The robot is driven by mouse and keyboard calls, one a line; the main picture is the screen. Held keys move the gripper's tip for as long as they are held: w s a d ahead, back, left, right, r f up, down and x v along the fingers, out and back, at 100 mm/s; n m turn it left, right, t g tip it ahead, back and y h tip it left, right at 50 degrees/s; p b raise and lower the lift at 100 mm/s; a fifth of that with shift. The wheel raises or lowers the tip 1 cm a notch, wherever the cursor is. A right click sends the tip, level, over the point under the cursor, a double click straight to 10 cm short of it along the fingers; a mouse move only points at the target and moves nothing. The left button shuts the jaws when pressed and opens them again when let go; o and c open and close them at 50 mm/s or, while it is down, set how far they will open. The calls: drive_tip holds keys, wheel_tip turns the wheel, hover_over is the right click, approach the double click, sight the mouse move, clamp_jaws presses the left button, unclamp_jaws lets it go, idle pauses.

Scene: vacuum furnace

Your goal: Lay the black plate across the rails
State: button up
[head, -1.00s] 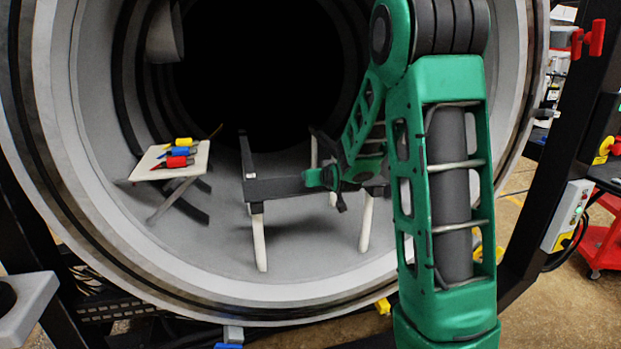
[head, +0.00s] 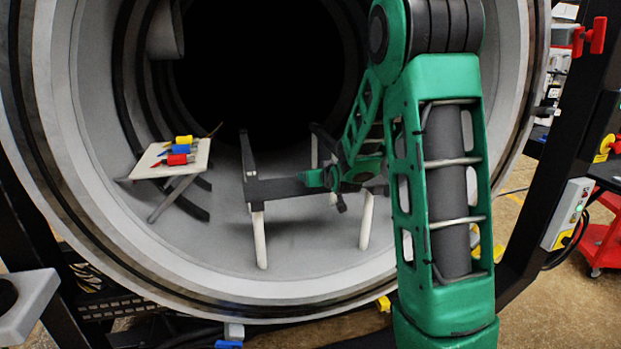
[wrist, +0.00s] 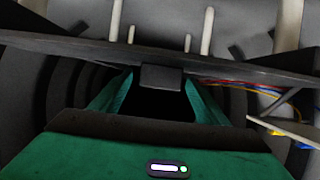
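The black plate (head: 282,188) shows nearly edge-on inside the furnace chamber, spanning the near ends of the two dark rails. The left rail (head: 247,150) and right rail (head: 325,140) run back into the chamber on pale posts. I cannot tell whether the plate touches both rails.
A small pale table (head: 150,168) with red, blue and yellow tools (head: 178,152) stands left of the rails. The round chamber wall (head: 95,110) surrounds the rails. A pale post (head: 364,220) stands below the plate's right side. Coloured wires (wrist: 240,85) show in the wrist view.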

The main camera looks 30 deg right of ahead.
drive_tip(key=shift+s+f, duration=0.1)
drive_tip(key=shift+f, duration=0.05)
drive_tip(key=v, duration=1.1)
drive_tip(key=s+a+f+m+g+y, duration=0.1)
drive_tip(key=s+g, duration=0.5)
drive_tip(key=s, duration=1.2)
drive_tip(key=s+a+f+m+g+y, duration=0.2)
drive_tip(key=s+g, duration=0.5)
drive_tip(key=s, duration=1.2)
wheel_tip(320, 180, down, 2)
drive_tip(key=a+y, duration=0.1)
drive_tip(key=a, duration=0.2)
drive_tip(key=shift+f, duration=0.2)
